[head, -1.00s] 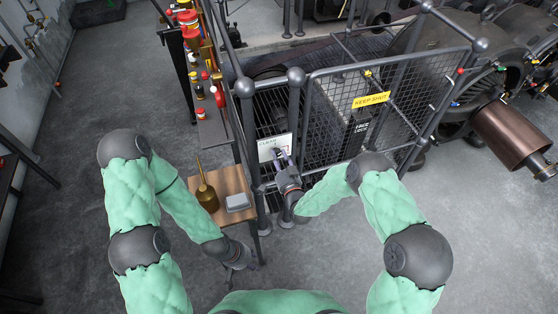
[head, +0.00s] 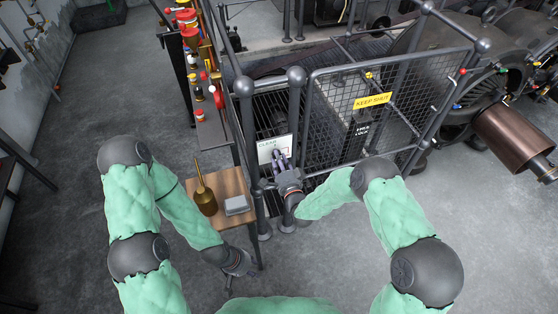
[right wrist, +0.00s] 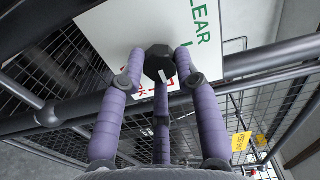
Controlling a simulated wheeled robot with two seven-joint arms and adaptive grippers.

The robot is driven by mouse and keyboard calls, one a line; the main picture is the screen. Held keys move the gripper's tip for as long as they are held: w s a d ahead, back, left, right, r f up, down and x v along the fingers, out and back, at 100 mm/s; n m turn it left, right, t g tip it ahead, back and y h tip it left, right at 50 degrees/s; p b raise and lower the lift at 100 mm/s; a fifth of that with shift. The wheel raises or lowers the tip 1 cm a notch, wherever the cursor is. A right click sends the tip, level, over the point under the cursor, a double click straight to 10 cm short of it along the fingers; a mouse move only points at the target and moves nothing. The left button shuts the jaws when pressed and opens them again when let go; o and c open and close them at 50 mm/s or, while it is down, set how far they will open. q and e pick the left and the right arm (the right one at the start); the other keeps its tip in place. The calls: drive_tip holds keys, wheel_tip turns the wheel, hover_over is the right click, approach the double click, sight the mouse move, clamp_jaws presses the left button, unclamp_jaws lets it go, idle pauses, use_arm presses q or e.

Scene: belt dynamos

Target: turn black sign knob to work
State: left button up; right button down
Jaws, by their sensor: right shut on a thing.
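The sign (head: 268,147) is a white plate on the railing, with green CLEAR lettering and partly hidden red lettering in the right wrist view (right wrist: 128,28). Its black knob (right wrist: 159,60) is faceted and sits between my purple fingers. My right gripper (head: 281,158) is at the sign, shut on the knob; it also shows in the right wrist view (right wrist: 158,85), with two fingers at the knob's sides and one below. The fingers cover part of the sign. My left gripper (head: 239,280) hangs low beside the small table, away from the sign; its fingers are too small to judge.
A mesh gate (head: 385,115) with a yellow KEEP SHUT label (head: 372,100) stands right of the sign. A small wooden table (head: 228,186) holds a brass oil can (head: 205,201) and a grey box (head: 237,205). The floor at right is clear.

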drive_tip(key=shift+s+f, duration=0.1)
drive_tip(key=c, duration=0.9)
unclamp_jaws()
drive_tip(key=v, duration=1.2)
